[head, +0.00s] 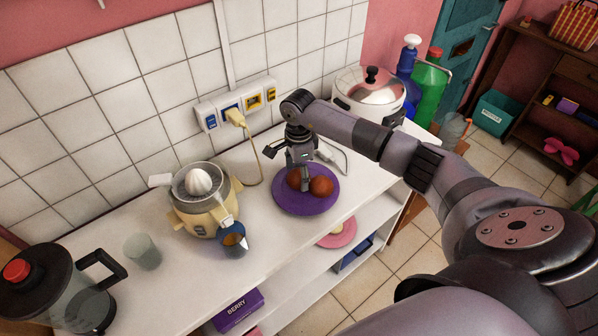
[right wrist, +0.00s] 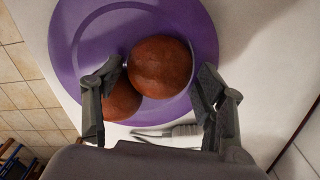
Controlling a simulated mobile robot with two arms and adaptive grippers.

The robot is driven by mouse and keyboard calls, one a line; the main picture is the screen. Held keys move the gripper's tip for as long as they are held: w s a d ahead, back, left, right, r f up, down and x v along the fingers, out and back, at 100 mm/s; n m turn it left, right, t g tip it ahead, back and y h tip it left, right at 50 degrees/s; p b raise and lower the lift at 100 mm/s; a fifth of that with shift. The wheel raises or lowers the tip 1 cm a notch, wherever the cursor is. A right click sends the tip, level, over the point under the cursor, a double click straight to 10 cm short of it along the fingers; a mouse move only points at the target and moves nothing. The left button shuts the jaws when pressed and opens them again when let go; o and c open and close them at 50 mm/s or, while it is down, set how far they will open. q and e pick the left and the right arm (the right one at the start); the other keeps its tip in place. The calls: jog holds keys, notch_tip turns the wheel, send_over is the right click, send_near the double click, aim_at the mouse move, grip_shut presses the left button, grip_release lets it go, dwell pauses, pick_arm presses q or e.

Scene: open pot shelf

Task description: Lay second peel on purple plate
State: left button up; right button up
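The purple plate (head: 302,207) lies on the white counter; it also fills the upper part of the right wrist view (right wrist: 90,38). Two round reddish-brown peels sit on it side by side, one on the left (head: 293,180) and one on the right (head: 321,187). My right gripper (head: 305,182) points down at the plate. In the right wrist view its fingers (right wrist: 162,82) stand apart on either side of the larger-looking peel (right wrist: 160,66), the left finger close to its edge and a gap at the right. The other peel (right wrist: 121,102) is partly behind the left finger. My left gripper is out of view.
A glass (head: 143,252) and a blender jug (head: 62,290) are farther left. A steel pot (head: 370,92) stands at the back right.

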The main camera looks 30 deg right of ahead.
aim_at(299, 172)
jog(key=shift+r, duration=0.1)
jog(key=shift+r, duration=0.2)
notch_tip(299, 172, up, 12)
jog(key=b, duration=0.2)
dwell(0.3)
jog(key=shift+s+f, duration=0.1)
jog(key=shift+f, duration=0.1)
dwell(0.3)
